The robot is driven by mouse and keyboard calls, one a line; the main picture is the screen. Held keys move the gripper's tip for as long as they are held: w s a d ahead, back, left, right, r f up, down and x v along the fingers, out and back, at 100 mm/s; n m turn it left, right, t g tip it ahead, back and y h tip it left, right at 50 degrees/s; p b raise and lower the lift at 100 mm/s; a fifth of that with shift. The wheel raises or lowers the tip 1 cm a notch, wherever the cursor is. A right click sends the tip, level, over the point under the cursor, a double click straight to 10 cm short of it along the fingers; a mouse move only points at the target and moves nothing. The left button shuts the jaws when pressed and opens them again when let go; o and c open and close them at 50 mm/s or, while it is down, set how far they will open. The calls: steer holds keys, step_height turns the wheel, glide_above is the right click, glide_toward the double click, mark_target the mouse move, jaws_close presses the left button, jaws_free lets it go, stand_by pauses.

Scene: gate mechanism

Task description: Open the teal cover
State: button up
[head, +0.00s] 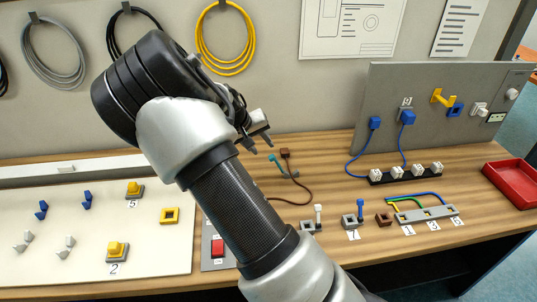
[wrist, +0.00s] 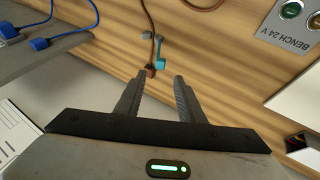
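The teal cover (head: 275,161) is a small piece on the wooden bench, beside a brown plug (head: 285,152) with a brown cable. In the wrist view the teal cover (wrist: 159,52) shows beyond my fingertips, next to a small grey block (wrist: 146,36) and the brown plug (wrist: 149,72). My gripper (head: 260,143) is open and empty in the head view, apparently above the bench and short of the cover. In the wrist view my gripper (wrist: 158,82) has its fingers spread, with the brown plug near the left fingertip. Whether the cover is closed is too small to tell.
A grey upright panel (head: 380,80) with blue plugs stands at the right back. A white board with yellow buttons (head: 117,250) lies left. The brown cable (head: 300,187) runs near the cover.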

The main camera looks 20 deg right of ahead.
mark_target(271, 156)
steer(key=x, duration=0.8)
steer(key=shift+d+f, duration=0.1)
jaws_close()
